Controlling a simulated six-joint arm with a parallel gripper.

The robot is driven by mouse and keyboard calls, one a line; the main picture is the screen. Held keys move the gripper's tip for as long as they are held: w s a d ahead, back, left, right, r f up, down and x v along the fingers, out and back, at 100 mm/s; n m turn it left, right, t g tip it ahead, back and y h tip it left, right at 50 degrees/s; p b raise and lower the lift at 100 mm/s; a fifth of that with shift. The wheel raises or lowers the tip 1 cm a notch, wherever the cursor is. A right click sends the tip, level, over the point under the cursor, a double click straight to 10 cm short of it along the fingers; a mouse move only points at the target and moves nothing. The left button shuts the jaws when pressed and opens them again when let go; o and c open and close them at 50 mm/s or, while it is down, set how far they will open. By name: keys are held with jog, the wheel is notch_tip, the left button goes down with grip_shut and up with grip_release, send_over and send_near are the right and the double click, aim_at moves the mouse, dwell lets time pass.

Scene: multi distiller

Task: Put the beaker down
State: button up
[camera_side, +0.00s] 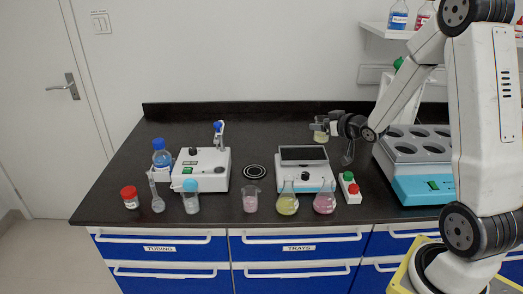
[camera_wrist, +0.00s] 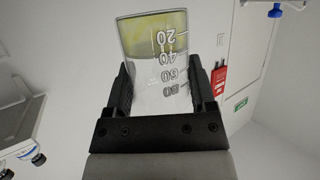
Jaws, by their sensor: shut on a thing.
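A clear beaker with pale yellow liquid (camera_side: 321,137) is in my gripper (camera_side: 325,122), to the upper right of the device with a dark top plate (camera_side: 304,154) in the side view. In the wrist view, the beaker (camera_wrist: 158,60) sits between the two black fingers (camera_wrist: 163,88), with its printed scale facing the camera and the yellow liquid at the far end. The fingers are shut on its sides. The beaker looks raised off the bench, but its exact height is hard to tell. A second beaker with pink liquid (camera_side: 250,201) stands near the front edge.
A yellow flask (camera_side: 288,204) and pink flask (camera_side: 325,202) stand in front of the dark-topped device. A button box (camera_side: 349,188) and a multi-well bath (camera_side: 420,180) are to the right. A stirrer-like device (camera_side: 201,168) and several bottles are left. The back left bench is clear.

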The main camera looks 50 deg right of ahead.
jog(key=w+d+f, duration=0.1)
jog(key=w+f, duration=0.1)
jog(key=w+d+f, duration=0.1)
jog(key=w+f, duration=0.1)
jog(key=w, duration=0.1)
jog(key=w+d+f, duration=0.1)
jog(key=w+f, duration=0.1)
jog(key=f, duration=0.1)
jog(key=shift+w+d, duration=0.1)
jog(key=shift+w, duration=0.3)
jog(key=shift+w+d+f, duration=0.15)
jog(key=shift+w+f, duration=0.15)
jog(key=shift+f, duration=1.55)
jog(key=shift+f, duration=0.1)
jog(key=o, duration=1.2)
jog(key=shift+f, duration=0.1)
